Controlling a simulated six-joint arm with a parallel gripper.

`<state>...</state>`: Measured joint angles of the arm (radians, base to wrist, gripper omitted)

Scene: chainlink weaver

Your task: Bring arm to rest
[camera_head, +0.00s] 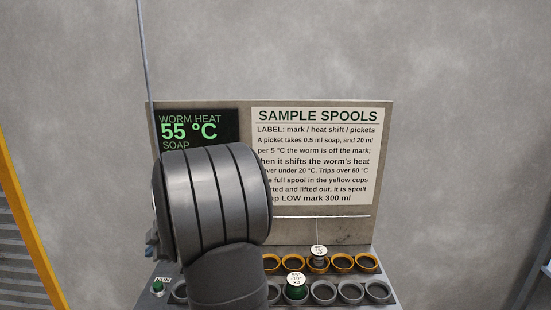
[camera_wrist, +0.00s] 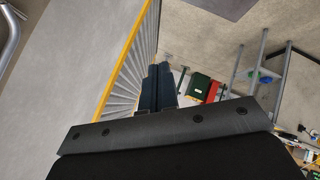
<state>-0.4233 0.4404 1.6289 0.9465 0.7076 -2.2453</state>
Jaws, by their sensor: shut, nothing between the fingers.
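My gripper (camera_wrist: 157,86) shows in the wrist view, with its two dark fingers side by side and shut, holding nothing. In the head view my grey arm link covers the left part of the spool station, and my gripper is hidden or out of frame there. I cannot see my gripper touching anything.
In the head view a sign panel (camera_head: 315,150) and a dark heat display (camera_head: 197,124) reading 55 °C stand behind a rack. Yellow cups (camera_head: 343,262) line its back row, grey cups (camera_head: 351,292) its front.

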